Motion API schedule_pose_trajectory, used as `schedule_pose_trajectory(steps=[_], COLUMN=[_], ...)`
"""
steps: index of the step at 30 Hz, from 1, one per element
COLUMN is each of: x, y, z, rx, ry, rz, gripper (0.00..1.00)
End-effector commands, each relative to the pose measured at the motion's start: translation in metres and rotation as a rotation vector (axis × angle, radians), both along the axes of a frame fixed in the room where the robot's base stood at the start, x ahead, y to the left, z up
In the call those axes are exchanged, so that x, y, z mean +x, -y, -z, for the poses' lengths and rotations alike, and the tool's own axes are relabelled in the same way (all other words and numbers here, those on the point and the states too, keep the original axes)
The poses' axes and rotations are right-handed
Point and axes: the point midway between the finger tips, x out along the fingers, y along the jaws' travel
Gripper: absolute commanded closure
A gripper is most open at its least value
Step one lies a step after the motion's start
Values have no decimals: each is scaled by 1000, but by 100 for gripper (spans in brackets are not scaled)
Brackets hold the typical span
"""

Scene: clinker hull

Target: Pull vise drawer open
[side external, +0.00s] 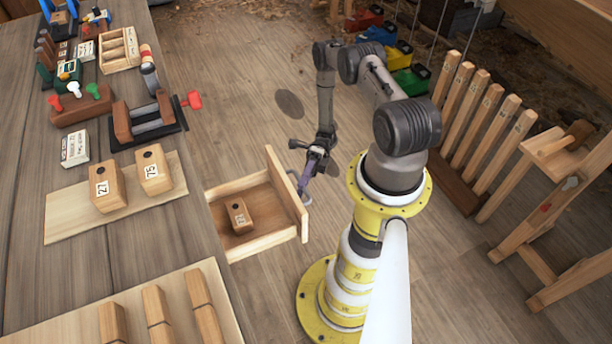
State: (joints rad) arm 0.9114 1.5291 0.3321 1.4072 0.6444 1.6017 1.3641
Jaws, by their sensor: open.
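The wooden drawer (257,242) stands pulled out from the right side of the workbench, with its inside open to view. A small labelled wooden block (239,216) lies in it. My gripper (305,188) is at the outer face of the drawer front, close to its upper edge. Its jaws are open, but they are small here and I cannot tell whether they touch the drawer or its handle.
Wooden blocks marked 27 (107,188) and 75 (154,171) stand on a board on the bench. More long blocks (157,307) lie at the bench's front. A rack of upright wooden slats (480,120) and a wooden stand (560,215) are at right.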

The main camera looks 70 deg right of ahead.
Motion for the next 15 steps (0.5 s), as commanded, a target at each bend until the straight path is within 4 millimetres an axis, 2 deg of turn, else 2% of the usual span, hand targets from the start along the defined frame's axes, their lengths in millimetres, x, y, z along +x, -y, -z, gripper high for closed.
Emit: schedule_pose_trajectory(steps=[5,15], x=[0,1], y=[24,96], z=[4,14], rx=[-3,-5], ry=[3,3], rz=[4,3], gripper=[56,56])
